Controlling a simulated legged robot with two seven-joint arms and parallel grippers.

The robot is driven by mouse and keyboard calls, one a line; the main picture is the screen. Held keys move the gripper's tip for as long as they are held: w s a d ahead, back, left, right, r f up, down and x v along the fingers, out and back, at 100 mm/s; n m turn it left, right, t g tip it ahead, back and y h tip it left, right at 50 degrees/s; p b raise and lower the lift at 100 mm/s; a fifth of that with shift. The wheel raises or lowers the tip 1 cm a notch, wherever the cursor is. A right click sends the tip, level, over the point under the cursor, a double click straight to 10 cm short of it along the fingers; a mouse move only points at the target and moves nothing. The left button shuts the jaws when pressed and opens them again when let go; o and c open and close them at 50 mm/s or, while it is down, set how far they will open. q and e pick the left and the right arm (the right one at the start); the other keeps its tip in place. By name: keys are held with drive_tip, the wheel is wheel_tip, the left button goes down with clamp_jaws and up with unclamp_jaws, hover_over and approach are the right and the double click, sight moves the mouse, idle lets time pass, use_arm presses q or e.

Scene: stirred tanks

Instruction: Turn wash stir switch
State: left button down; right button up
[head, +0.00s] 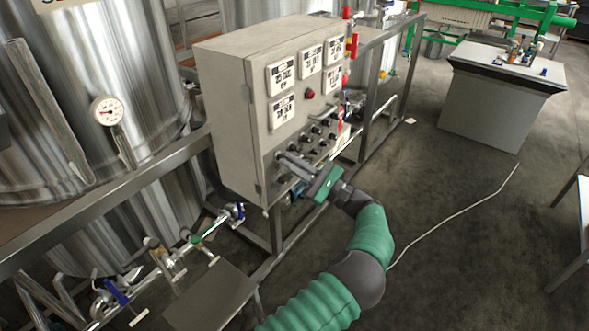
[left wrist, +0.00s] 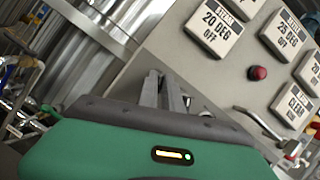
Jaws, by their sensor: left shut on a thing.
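A grey control box (head: 225,110) stands beside the steel tanks. Its front holds several white display plates, a red button (head: 310,93) and rows of small dark switches (head: 316,130). My left gripper (head: 284,161) reaches the lower left of this switch area, fingers pointing at the panel. It is shut on a switch there; the fingers hide the knob, and I cannot read which switch it is. In the left wrist view the two fingers (left wrist: 165,92) are close together in front of the panel, and the knob is hidden. My right gripper is not in view.
Steel tanks (head: 90,90) and a metal rail (head: 120,190) lie left of the box. Pipes with blue and green valve handles (head: 200,236) run below. A grey bench (head: 495,105) stands at the back right. The floor right of my arm is mostly clear, with a thin cable (head: 460,212).

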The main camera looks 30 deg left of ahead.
use_arm(q)
drive_tip(key=shift+a+r+n+g, duration=0.15)
drive_tip(key=shift+a+n+g, duration=0.15)
drive_tip(key=shift+n, duration=0.5)
drive_tip(key=c, duration=1.5)
unclamp_jaws()
drive_tip(key=shift+w, duration=0.15)
drive_tip(key=shift+f+b, duration=0.2)
drive_tip(key=shift+b, duration=0.1)
